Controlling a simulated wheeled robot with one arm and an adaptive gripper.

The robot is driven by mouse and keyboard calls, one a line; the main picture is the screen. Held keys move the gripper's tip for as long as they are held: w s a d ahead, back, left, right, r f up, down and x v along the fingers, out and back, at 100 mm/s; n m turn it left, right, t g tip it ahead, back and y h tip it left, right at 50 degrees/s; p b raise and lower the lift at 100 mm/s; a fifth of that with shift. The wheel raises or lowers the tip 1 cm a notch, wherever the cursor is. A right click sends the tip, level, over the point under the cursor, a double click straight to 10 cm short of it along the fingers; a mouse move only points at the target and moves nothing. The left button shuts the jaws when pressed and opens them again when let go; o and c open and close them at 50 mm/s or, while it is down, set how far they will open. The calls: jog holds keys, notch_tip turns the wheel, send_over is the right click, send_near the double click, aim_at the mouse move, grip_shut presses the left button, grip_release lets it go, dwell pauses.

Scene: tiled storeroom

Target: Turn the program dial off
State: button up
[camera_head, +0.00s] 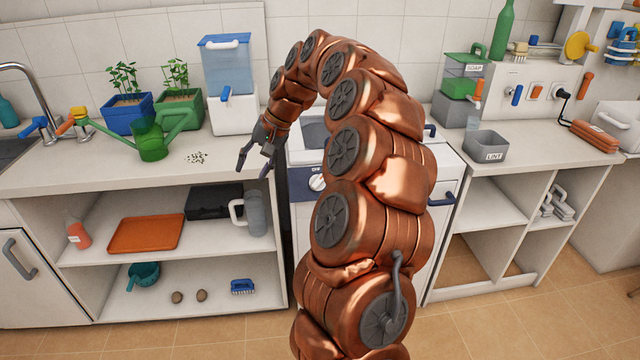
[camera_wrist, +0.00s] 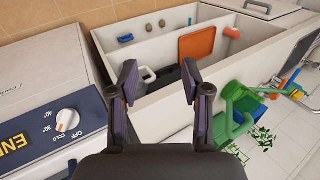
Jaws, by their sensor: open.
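The program dial is a white round knob on the dark blue front panel of a white washing machine. In the head view the dial (camera_head: 317,183) is partly beside my arm, which hides much of the machine. In the wrist view the dial (camera_wrist: 68,119) is at the left, with OFF, COLD, 30° and 40° printed around it. I cannot tell surely which mark it points to. My gripper (camera_head: 255,168) is open and empty, left of the dial and apart from it, at the counter's front edge. In the wrist view my gripper (camera_wrist: 160,88) points toward the shelf unit.
A green watering can (camera_head: 152,142) stands on the counter (camera_head: 60,172) left of my gripper, near scattered leaves. A grey jug (camera_head: 256,213) and an orange tray (camera_head: 146,235) are on the open shelf below. A grey LINT bin (camera_head: 485,146) stands right of my arm.

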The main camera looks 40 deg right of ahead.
jog(key=d+f+m+t+h+b, duration=0.1)
jog(key=d+f+m, duration=0.35)
jog(key=d, duration=1.05)
jog(key=m+h, duration=0.1)
jog(key=m, duration=0.1)
send_near(320, 180)
jog(key=f, duration=0.2)
jog(key=shift+t, duration=0.4)
jog(key=shift+x, duration=4)
jog(key=shift+w+a+r, duration=0.15)
jog(key=shift+c, duration=0.2)
grip_shut()
